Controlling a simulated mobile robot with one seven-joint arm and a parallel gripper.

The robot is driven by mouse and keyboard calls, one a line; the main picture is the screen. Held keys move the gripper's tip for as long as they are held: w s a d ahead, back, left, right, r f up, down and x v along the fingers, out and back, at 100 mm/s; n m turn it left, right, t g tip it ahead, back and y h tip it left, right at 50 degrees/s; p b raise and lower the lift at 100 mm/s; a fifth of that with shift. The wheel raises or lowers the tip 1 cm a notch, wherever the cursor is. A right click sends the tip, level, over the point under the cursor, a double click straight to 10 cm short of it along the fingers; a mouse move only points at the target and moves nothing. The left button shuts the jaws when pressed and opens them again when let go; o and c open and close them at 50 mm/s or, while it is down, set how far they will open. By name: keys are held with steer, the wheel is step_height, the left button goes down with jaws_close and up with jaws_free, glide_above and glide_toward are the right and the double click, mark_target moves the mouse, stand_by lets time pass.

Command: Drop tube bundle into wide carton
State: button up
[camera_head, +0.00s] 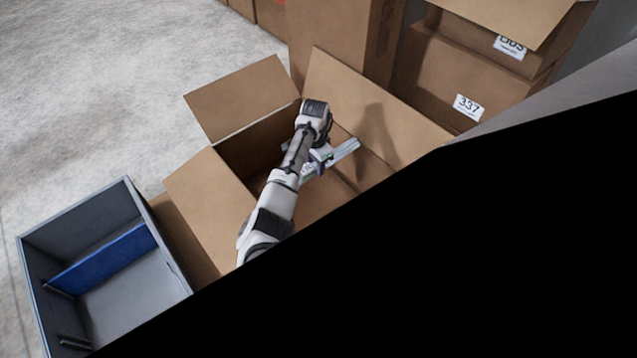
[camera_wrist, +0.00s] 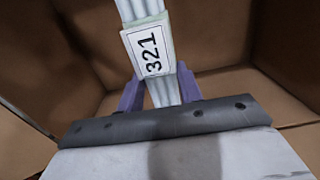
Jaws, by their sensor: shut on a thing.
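The tube bundle (camera_head: 345,151) is pale, with several tubes side by side. In the wrist view the bundle (camera_wrist: 149,50) carries a white label reading 321. My gripper (camera_head: 320,160) is shut on it; in the wrist view its purple fingers (camera_wrist: 160,92) stand on either side of the bundle. The wide carton (camera_head: 233,191) is brown cardboard with its flaps open. My gripper and the bundle are over the carton's opening, and brown carton walls (camera_wrist: 225,35) surround them in the wrist view. My arm hides part of the carton's inside.
A grey bin (camera_head: 135,290) with a blue divider (camera_head: 105,260) stands left of the carton. Closed-looking boxes, one labelled 337 (camera_head: 440,75), and a tall box (camera_head: 340,40) stand behind. The floor (camera_head: 90,90) at upper left is clear. A black area hides the lower right.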

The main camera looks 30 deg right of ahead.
steer(key=o, duration=1.1)
step_height(320, 180, up, 14)
steer(key=shift+f+p, duration=0.1)
steer(key=shift+p, duration=0.5)
